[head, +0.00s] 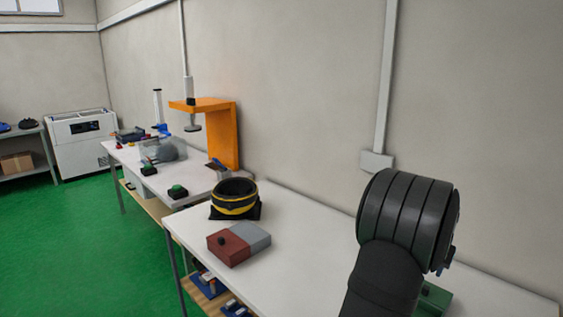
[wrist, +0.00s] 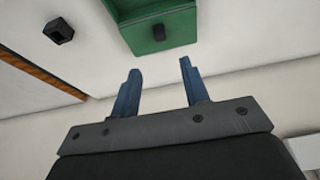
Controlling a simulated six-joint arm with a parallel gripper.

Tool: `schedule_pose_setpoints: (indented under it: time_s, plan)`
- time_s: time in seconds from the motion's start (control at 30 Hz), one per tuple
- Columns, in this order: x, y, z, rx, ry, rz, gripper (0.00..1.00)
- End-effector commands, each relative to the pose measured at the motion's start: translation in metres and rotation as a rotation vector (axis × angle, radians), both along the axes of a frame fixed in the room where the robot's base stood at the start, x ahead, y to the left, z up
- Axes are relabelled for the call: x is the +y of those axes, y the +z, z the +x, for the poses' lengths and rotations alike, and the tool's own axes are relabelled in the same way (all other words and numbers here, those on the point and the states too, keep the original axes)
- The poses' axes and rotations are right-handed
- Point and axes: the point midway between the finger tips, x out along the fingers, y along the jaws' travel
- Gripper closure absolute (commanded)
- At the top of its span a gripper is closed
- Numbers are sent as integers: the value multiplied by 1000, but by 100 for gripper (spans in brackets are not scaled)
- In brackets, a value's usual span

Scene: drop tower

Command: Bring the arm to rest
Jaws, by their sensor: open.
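My gripper (wrist: 158,65) shows in the wrist view with its two blue fingers spread apart and nothing between them. A green box (wrist: 160,33) with a black knob lies beyond the fingertips, apart from them. Part of the green box (head: 437,297) shows beside my arm in the head view.
A red and grey block (head: 230,252) with a black knob and a black-yellow ring-shaped container (head: 234,194) stand on the near table. An orange stand (head: 222,135) rises on the farther table. A small black object (wrist: 59,31) lies left of the green box in the wrist view.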

Motion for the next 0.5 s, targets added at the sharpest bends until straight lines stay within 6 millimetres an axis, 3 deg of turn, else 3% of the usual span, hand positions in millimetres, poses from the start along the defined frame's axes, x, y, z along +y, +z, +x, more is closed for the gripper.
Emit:
schedule_pose_setpoints:
  time_s: [0.1,0.5]
  plan:
    - [-7,-25,6,3,0,2,58]
    - [-26,-92,26,3,0,2,58]
